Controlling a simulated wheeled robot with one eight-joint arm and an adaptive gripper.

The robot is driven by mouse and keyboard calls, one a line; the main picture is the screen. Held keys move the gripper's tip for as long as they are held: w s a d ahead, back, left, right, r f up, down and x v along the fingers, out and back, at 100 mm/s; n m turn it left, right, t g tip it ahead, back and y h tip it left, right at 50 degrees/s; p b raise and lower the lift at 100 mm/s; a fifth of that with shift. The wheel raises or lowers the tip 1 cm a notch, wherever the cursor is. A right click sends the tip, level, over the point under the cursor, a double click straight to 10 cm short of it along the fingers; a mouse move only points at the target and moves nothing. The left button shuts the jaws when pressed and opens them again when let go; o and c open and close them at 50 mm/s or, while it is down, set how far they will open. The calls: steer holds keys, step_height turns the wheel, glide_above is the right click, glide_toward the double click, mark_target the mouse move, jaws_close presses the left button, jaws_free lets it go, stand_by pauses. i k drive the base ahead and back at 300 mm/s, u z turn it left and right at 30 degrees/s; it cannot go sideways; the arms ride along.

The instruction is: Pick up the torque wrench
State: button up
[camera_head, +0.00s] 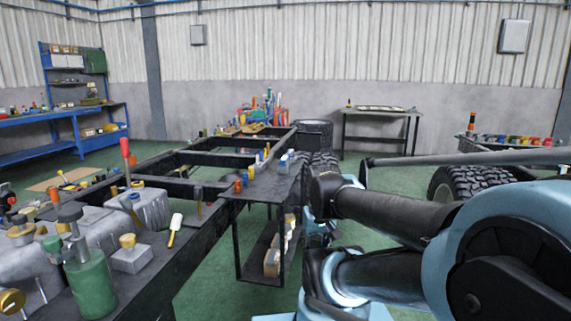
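I cannot make out the torque wrench for certain. A long grey bar (460,158) with a dark downturned left end runs across the right side, above my arm; I cannot tell whether it is the wrench or what bears it. My light blue and black arm fills the lower right. My gripper does not show; the arm's own links may hide it. Small hand tools stand on the dark bench at left, among them a red-handled tool (125,150) and a white-handled tool (175,228).
A black chassis frame (185,250) runs from the left foreground to the back. A narrow dark shelf stand (264,187) adjoins it. Tyres (470,183) stand at right. A blue workbench (60,116) is back left, a dark table (376,111) at the back. Green floor shows between.

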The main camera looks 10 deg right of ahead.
mark_target(286, 158)
steer(key=k, duration=1)
steer(key=z, duration=0.6)
steer(key=i, duration=2.6)
steer(key=u, duration=0.6)
